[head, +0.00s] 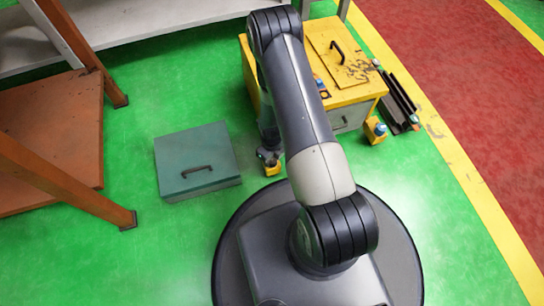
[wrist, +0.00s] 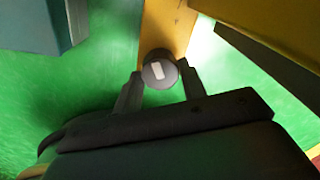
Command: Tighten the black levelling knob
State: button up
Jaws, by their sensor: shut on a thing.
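In the wrist view the black levelling knob (wrist: 153,82) is a round, dark disc with a white mark on its top face. It sits at the end of a yellow-orange foot (wrist: 166,25). My gripper (wrist: 161,76) is shut on the knob, with one finger on each side of it. In the head view my gripper (head: 268,153) is low beside the front left corner of the yellow cabinet (head: 350,96), at a yellow foot (head: 272,170). The knob cannot be made out clearly there.
A teal box (head: 198,150) with a handle lies on the green floor to the left. Another yellow foot (head: 374,131) stands at the cabinet's right corner. Dark rails (head: 400,103) lie right of the cabinet. An orange-brown frame (head: 60,130) stands at far left.

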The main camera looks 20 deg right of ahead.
jog(key=shift+r+m, duration=0.1)
jog(key=shift+m, duration=0.2)
jog(key=shift+w, duration=0.1)
jog(key=o, duration=1)
jog(key=shift+c, duration=0.2)
notch_tip(320, 180, up, 11)
jog(key=p, duration=0.4)
jog(key=shift+p, duration=0.4)
